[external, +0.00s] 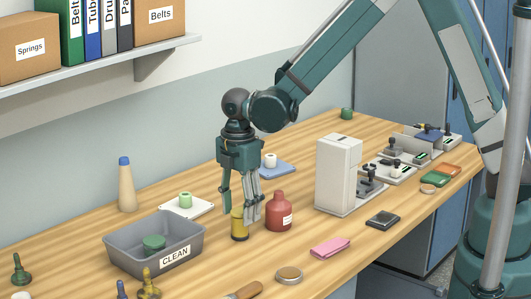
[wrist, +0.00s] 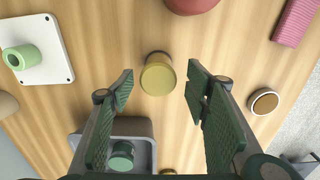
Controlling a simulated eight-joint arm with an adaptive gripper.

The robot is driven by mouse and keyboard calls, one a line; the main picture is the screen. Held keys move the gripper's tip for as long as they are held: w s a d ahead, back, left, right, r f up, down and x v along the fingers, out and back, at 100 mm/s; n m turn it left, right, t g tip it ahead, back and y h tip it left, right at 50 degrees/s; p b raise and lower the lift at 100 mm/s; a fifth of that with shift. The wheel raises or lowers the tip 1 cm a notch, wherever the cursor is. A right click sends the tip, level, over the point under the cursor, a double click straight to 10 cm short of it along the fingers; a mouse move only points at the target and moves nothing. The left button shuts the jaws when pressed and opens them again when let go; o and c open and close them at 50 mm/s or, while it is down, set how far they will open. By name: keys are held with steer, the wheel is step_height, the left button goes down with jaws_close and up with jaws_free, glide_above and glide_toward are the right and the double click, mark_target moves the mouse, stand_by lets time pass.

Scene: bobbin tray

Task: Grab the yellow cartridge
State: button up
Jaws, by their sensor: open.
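The yellow cartridge (external: 239,224) stands upright on the wooden table, beside the red bottle (external: 279,212). In the wrist view the cartridge (wrist: 157,76) is seen from above, ahead of and between my finger pads. My gripper (external: 240,205) is pointed down, open and empty. In the external view its fingers hang at the cartridge's top, and one finger partly hides the cartridge. In the wrist view my gripper (wrist: 160,88) has a finger on each side, with wood showing between each pad and the cartridge. I cannot tell the exact height gap.
A grey CLEAN bin (external: 155,247) holding a green part stands to the left. A white plate with a light green ring (external: 185,200) lies behind it. A pink cloth (external: 330,247) and a round lid (external: 289,275) lie in front. A white machine (external: 338,174) stands to the right.

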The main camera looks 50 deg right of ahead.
mark_target(239, 225)
steer(key=shift+f, duration=0.1)
steer(key=shift+w+f, duration=0.15)
steer(key=shift+f, duration=2.4)
steer(key=c, duration=1)
